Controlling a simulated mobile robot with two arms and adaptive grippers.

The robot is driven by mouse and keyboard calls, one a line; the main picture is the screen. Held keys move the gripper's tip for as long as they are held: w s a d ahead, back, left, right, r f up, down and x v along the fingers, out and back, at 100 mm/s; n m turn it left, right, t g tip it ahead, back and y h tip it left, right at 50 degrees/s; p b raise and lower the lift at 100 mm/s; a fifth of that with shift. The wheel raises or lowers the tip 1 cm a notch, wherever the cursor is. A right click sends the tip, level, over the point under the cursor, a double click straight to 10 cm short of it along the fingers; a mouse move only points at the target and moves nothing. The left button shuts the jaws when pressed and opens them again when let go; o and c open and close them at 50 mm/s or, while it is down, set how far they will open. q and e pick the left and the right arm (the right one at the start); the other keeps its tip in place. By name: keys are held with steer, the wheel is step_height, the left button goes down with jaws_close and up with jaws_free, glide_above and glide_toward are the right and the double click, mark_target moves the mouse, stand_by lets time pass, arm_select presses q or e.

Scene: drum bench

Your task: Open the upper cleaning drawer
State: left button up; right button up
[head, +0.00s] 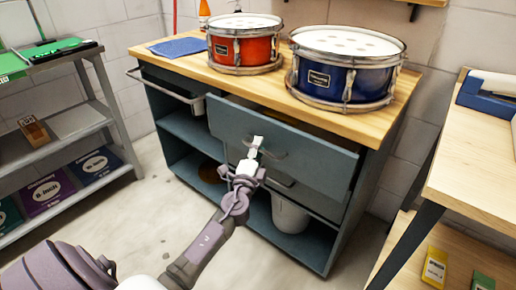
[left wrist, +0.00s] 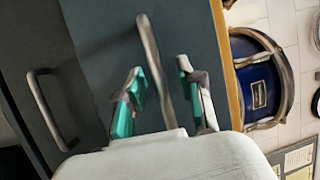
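The upper cleaning drawer (head: 310,148) has a dark blue-grey front under the wooden bench top. Its front stands out from the cabinet, with a dark gap behind its top edge, so it is partly open. My left gripper (head: 254,148) is at its metal bar handle (head: 275,154). In the left wrist view the handle (left wrist: 151,50) passes between the two teal-padded fingers (left wrist: 160,75), with visible space on both sides, so the gripper is open around it. A lower drawer's handle (head: 283,182) shows below and also in the left wrist view (left wrist: 47,108). My right gripper is out of view.
A red drum (head: 240,48) and a blue drum (head: 325,82) stand on the bench top (head: 185,65). A white bin (head: 290,212) sits under the drawers. A grey shelf stands left and a wooden table (head: 475,160) right. The floor (head: 130,225) before the bench is clear.

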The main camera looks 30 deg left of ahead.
arm_select(q)
jaws_close()
stand_by(0.5)
